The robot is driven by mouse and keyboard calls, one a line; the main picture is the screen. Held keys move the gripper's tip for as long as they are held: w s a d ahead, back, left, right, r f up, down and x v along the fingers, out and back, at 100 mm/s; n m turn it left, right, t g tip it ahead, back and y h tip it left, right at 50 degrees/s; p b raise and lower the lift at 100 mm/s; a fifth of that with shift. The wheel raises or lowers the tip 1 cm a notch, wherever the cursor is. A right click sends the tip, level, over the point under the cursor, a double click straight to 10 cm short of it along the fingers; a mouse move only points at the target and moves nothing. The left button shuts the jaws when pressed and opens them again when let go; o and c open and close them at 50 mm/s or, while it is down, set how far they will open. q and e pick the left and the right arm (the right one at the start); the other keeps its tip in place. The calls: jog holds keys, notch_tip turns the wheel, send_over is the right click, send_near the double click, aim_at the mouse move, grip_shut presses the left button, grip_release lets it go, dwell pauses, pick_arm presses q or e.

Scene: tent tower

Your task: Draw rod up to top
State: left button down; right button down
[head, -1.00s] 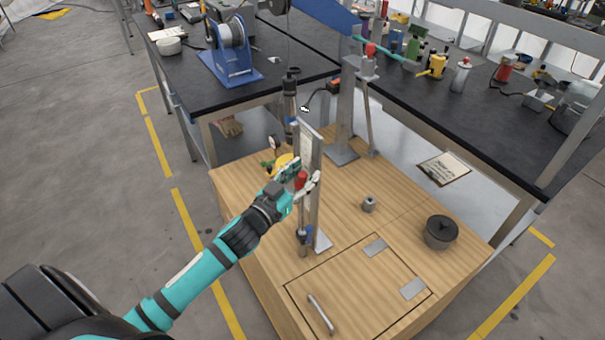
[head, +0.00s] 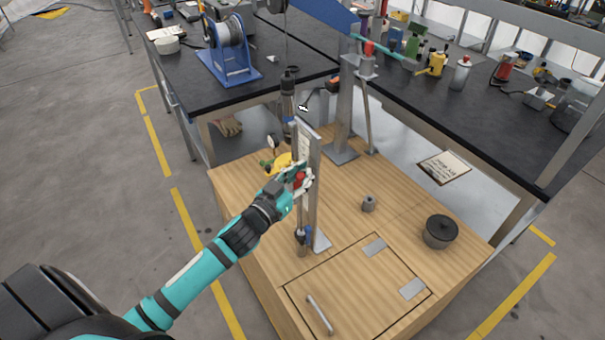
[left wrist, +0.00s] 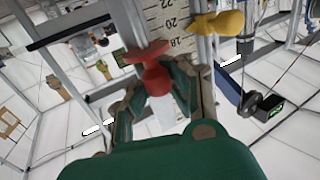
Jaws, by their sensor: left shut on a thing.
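My left gripper (head: 302,179) is shut on the red handle (head: 298,181) in front of an upright metal stand with a scale (head: 310,150). In the left wrist view the red handle (left wrist: 154,72) sits between the fingers, its flared top above them, with a pale piece below. The numbered scale (left wrist: 168,18) shows behind it, with marks near 18 to 22. A rod or tube with a blue part (head: 303,236) stands low at the foot of the stand; the gripper hides its upper part. My right gripper is not in view.
A yellow piece (head: 280,163) sits just left of the stand. A dark cylinder (head: 288,95) hangs on a cable behind.

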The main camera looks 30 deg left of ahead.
aim_at(311, 137)
pick_arm(q)
jog(key=shift+s+f, duration=0.1)
jog(key=shift+f, duration=0.1)
notch_tip(311, 137, up, 10)
jog(key=p, duration=0.8)
jog(key=shift+f+p, duration=0.25)
jog(key=shift+p, duration=0.15)
